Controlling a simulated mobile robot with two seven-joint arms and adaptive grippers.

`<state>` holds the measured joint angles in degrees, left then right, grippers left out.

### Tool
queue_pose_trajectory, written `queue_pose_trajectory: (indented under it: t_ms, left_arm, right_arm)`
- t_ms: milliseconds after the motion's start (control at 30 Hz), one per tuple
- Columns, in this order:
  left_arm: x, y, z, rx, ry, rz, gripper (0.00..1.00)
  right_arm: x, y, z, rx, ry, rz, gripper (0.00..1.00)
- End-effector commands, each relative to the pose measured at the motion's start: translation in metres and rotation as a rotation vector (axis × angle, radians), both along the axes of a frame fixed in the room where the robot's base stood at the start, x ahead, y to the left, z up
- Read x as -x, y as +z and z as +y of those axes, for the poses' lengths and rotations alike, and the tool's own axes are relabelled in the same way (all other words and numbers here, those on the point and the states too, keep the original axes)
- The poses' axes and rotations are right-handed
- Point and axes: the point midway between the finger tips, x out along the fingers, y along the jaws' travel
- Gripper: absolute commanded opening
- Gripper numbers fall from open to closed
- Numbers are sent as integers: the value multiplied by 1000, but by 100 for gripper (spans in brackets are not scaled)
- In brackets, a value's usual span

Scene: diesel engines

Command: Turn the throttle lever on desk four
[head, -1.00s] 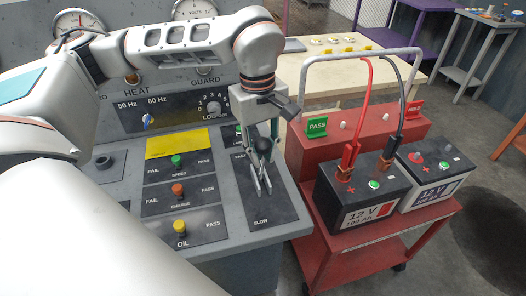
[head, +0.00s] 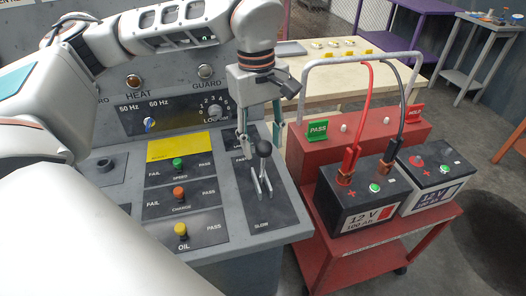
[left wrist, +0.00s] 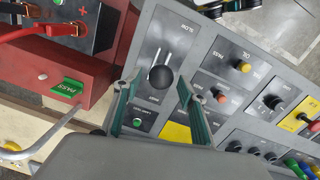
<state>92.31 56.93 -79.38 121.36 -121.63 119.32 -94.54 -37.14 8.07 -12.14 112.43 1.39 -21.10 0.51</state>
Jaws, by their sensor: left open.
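The throttle lever (head: 265,149) has a black ball knob on a metal stem. It stands on a dark plate marked SLOW at the right end of the grey desk (head: 285,215). My left gripper (head: 259,145) is open and empty, its fingers pointing down above and behind the knob. In the left wrist view the knob (left wrist: 160,77) shows between and just beyond the open fingertips (left wrist: 157,88). I cannot tell exactly how far the fingertips are from the knob. My right gripper is not in view.
Indicator buttons and a yellow label (head: 180,145) are left of the lever. A red cart (head: 385,238) with two batteries, including the nearer one (head: 362,200), and a raised handle stands close on the right. A cream table (head: 345,60) is behind.

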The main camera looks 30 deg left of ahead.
Motion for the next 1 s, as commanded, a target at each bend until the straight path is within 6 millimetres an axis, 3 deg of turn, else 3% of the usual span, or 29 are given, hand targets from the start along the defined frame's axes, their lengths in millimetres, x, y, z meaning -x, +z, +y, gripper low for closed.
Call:
queue_pose_trajectory:
  t_ms: [200, 400, 1000]
  left_arm:
    - [-1, 46, 3, 0, 1, -4, 41]
    - [0, 70, 4, 0, 0, -1, 41]
    - [0, 77, 5, 0, 0, 0, 41]
  right_arm:
    - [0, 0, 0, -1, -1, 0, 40]
    - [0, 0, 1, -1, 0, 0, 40]
    - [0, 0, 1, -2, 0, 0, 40]
